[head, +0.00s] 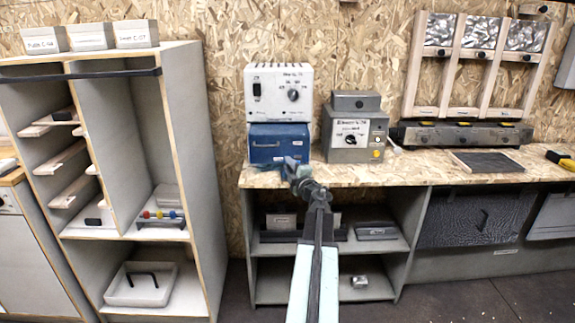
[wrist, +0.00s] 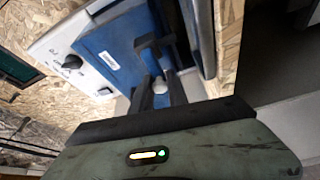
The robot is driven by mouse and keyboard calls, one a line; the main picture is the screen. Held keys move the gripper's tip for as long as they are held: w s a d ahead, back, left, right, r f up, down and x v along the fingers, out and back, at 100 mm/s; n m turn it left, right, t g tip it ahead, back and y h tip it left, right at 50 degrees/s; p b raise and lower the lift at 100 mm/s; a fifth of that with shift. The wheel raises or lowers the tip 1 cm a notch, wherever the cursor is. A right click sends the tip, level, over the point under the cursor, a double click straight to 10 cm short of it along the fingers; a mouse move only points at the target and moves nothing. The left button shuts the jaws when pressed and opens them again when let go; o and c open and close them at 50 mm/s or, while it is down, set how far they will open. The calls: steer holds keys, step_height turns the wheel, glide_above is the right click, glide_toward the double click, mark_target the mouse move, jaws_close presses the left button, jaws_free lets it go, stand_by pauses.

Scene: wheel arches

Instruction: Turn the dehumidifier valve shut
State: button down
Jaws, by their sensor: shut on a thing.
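A blue box (head: 279,143) with a small white label stands on the wooden counter under a white box. It also shows in the wrist view (wrist: 106,48), where I take it for the dehumidifier. My gripper (head: 297,172) is at the lower right of the blue box's front. In the wrist view my gripper (wrist: 160,84) has its two dark fingers closed on a small pale round knob (wrist: 159,85), seemingly the valve. A dark bar or bracket stands close by the fingertips. The fingers hide part of the knob, and its turn angle cannot be told.
The white control box (head: 279,90) with a dial sits on top. A grey box (head: 354,131) with a knob stands to the right. A shelf unit (head: 180,110) stands to the left.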

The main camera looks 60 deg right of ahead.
steer(key=shift+s+d+f, duration=0.1)
steer(key=shift+s, duration=0.05)
stand_by(0.4)
steer(key=c, duration=1.5)
jaws_free()
steer(key=v, duration=0.7)
steer(key=shift+s+a, duration=0.25)
steer(key=shift+s, duration=0.1)
